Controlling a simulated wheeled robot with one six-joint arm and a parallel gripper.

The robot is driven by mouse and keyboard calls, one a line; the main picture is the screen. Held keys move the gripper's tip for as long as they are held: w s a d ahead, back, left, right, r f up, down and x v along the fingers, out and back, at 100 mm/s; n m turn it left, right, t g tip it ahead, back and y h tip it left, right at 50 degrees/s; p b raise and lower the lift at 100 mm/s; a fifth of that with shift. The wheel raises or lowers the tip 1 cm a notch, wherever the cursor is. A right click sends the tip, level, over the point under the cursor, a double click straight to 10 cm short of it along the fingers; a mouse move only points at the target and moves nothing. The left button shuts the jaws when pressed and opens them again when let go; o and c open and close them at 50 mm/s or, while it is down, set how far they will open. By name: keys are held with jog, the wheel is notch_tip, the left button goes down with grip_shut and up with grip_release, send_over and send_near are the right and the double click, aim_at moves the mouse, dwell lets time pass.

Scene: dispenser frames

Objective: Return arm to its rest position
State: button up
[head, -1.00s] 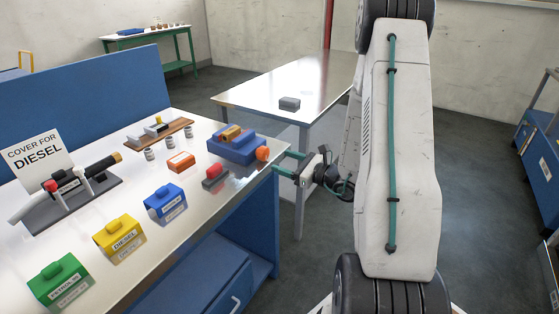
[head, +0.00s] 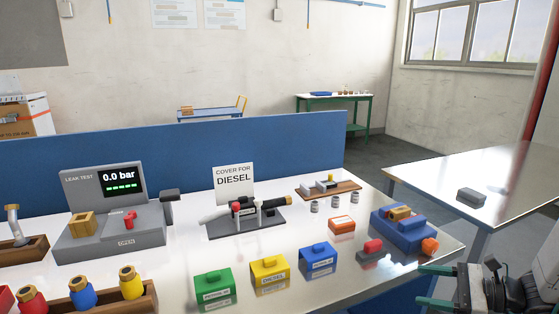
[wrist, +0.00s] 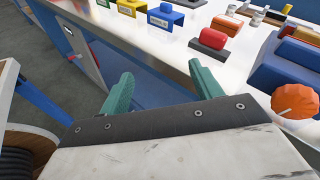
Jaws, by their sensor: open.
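My gripper (head: 432,285) shows at the lower right of the head view, beside the bench's right front edge. In the wrist view its two green fingers (wrist: 160,88) are spread apart with nothing between them. They point toward the front edge of the white bench top (wrist: 165,50). The rest of my arm is mostly cut off by the right edge of the head view.
The bench (head: 345,275) holds green (head: 214,288), yellow (head: 269,275) and blue (head: 318,260) labelled covers, a nozzle on a stand (head: 245,215) and a leak tester (head: 112,215). A blue block with an orange knob (head: 400,230) is near my gripper. A metal table (head: 440,178) stands right.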

jog(key=s+a+r+n+g+h, duration=0.3)
jog(key=s+r+n+h, duration=0.3)
jog(key=s+r+n, duration=0.2)
jog(key=s+a+r+n+g+h, duration=0.3)
jog(key=s+a+r+n+h, duration=0.3)
jog(key=s+n, duration=0.6)
notch_tip(320, 180, up, 3)
jog(key=shift+f+n+g+h, duration=0.2)
jog(key=shift+n+g+h, duration=0.1)
jog(key=shift+n+h, duration=0.25)
jog(key=shift+c, duration=0.2)
